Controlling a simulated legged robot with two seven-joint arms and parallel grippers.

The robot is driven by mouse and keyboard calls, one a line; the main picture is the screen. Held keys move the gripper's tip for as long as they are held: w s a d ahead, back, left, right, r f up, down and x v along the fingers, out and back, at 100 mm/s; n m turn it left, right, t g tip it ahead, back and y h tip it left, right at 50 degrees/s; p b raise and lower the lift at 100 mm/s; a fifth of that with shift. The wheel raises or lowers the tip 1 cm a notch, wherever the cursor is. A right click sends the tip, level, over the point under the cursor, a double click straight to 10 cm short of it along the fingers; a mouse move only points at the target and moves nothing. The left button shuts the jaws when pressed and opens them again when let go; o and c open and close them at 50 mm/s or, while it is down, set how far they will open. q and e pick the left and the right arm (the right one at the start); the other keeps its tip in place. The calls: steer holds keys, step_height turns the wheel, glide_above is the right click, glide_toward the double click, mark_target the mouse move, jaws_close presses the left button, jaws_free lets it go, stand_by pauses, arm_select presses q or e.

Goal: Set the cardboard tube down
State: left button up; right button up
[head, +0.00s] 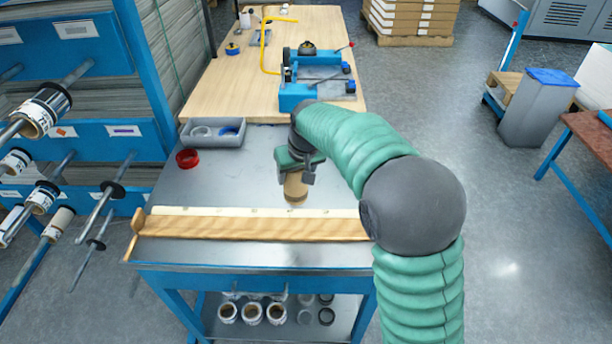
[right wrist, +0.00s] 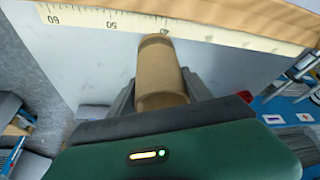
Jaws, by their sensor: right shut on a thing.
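My right gripper (head: 297,173) is shut on the brown cardboard tube (head: 295,190) over the grey metal worktop (head: 215,178). The tube points toward the front of the worktop, and its near end lies just behind the ruler strip. In the right wrist view the tube (right wrist: 160,75) sits between the two grey fingers (right wrist: 163,88), its far end close to the ruler marks. I cannot tell whether the tube touches the worktop. My left gripper is out of view.
A wooden rail (head: 250,228) and a ruler strip (head: 240,212) run along the worktop's front. A red tape ring (head: 187,158) and a grey tray (head: 212,133) are at the left. A blue device (head: 315,80) stands behind. The worktop left of the tube is clear.

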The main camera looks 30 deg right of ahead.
steer(key=d+f, duration=0.1)
steer(key=d, duration=0.1)
steer(key=w+d+f+b, duration=0.1)
steer(key=d+f, duration=0.2)
steer(key=d, duration=0.1)
steer(key=shift+w+f, duration=0.2)
steer(key=shift+d, duration=0.35)
steer(key=o, duration=1.3)
steer(key=shift+s+d, duration=0.1)
steer(key=shift+o, duration=0.4)
steer(key=shift+a+r, duration=0.1)
steer(key=shift+a, duration=0.5)
steer(key=shift+r, duration=0.15)
arm_select(q)
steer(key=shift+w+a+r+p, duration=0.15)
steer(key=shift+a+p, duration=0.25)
steer(key=shift+p, duration=0.5)
arm_select(e)
steer(key=v, duration=1.1)
steer(key=shift+r, duration=0.35)
